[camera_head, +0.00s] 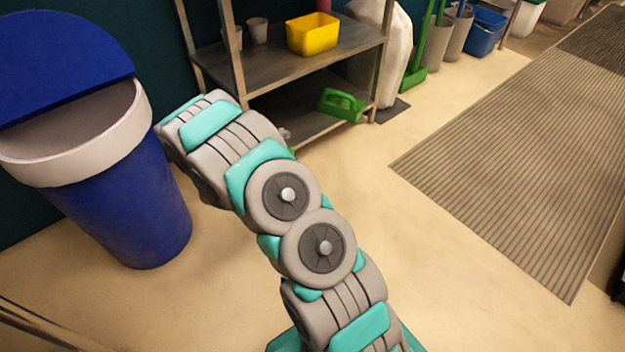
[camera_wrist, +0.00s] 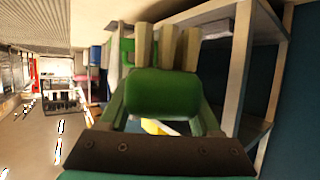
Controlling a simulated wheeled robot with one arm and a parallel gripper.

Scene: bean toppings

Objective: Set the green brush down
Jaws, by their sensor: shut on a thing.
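In the wrist view, my gripper (camera_wrist: 160,108) is shut on the green brush (camera_wrist: 164,93), a rounded green block close to the camera. Pale upright pieces show just beyond it; I cannot tell if they belong to the brush. In the head view my own arm reaches up and left in front of the shelf unit and hides the gripper and what it holds. Whether the brush touches any surface cannot be told.
A blue bin with a white rim (camera_head: 75,140) stands left. A ribbed mat (camera_head: 510,150) lies on open floor at right.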

